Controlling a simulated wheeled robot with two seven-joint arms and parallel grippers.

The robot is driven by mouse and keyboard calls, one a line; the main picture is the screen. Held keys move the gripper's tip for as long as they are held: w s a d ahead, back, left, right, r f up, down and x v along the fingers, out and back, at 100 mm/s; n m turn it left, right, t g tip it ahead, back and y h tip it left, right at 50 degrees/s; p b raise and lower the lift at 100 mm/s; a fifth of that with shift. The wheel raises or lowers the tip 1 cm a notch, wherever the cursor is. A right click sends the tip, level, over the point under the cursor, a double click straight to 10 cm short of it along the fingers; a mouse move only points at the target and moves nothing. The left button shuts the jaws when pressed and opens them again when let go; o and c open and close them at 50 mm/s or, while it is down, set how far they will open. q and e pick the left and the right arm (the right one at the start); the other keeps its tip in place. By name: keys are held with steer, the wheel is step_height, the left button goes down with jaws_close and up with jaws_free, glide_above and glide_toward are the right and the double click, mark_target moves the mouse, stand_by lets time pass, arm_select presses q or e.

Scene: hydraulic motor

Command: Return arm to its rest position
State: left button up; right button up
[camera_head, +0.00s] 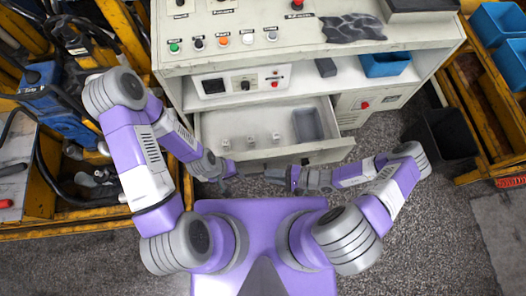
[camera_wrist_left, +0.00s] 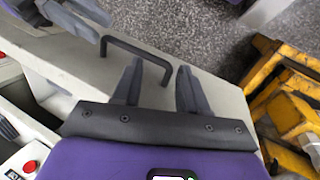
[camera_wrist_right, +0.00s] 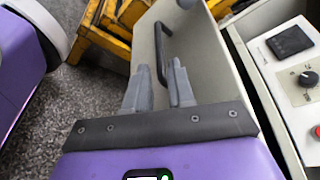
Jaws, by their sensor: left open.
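My left gripper (camera_head: 236,172) is at the front of the open drawer (camera_head: 222,119), near the left end of its dark handle. In the left wrist view its fingers (camera_wrist_left: 160,80) are apart and empty, with the handle (camera_wrist_left: 139,50) just beyond them. My right gripper (camera_head: 274,176) comes in from the right at the same drawer front. In the right wrist view its fingers (camera_wrist_right: 159,70) are apart, and one end of the handle (camera_wrist_right: 158,42) shows close by; I cannot tell whether they touch it. Both arms are bent in front of the cabinet.
The drawer holds several small metal parts and a grey tray (camera_head: 307,125). The cabinet (camera_head: 190,57) carries push buttons and a control box (camera_head: 243,82). Yellow racks stand at the left and right (camera_head: 472,110). A black bin (camera_head: 446,135) stands at the right on the grey floor.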

steer(key=shift+d, duration=0.25)
steer(key=shift+s+r, duration=0.1)
stand_by(0.3)
